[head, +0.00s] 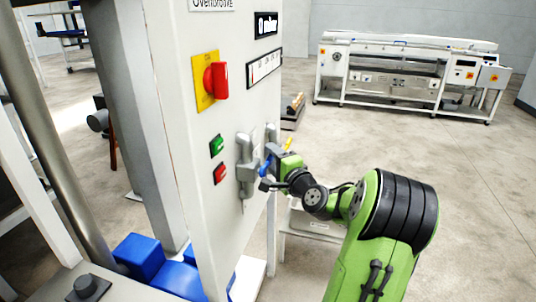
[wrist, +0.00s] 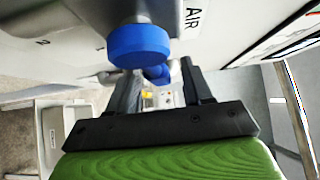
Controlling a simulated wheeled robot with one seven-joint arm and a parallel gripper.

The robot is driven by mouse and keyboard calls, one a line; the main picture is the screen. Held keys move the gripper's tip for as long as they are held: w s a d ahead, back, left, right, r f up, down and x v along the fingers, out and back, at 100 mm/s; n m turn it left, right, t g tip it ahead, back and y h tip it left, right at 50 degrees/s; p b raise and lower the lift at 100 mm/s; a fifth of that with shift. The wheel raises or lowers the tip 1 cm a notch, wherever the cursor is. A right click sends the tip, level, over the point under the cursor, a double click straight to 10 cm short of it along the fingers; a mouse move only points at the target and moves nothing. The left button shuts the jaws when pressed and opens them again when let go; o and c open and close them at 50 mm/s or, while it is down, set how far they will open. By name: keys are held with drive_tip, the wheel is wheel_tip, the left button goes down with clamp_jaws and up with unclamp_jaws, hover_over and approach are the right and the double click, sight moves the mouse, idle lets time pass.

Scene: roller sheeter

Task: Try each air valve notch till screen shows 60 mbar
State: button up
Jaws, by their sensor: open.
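The air valve shows in the wrist view as a round blue knob (wrist: 140,45) beside the word AIR on the pale panel. A second blue part (wrist: 157,74) shows beyond it, between my fingers. My gripper (wrist: 160,80) is open, its two dark fingers apart just below the blue knob; I cannot tell if they touch anything. In the head view my gripper (head: 268,172) is at the cabinet's right edge, beside a small blue part (head: 265,163), with much of the valve hidden. A framed white panel (head: 264,65) is on the cabinet, but no reading is legible.
The cabinet front (head: 215,120) carries a red switch (head: 216,80) on a yellow plate, a green button (head: 217,146), a red button (head: 220,173) and a grey handle (head: 246,165) close to my gripper. A long machine (head: 400,80) stands at the back right. Open floor lies between.

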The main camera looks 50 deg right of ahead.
drive_tip(key=shift+x, duration=1.45)
clamp_jaws()
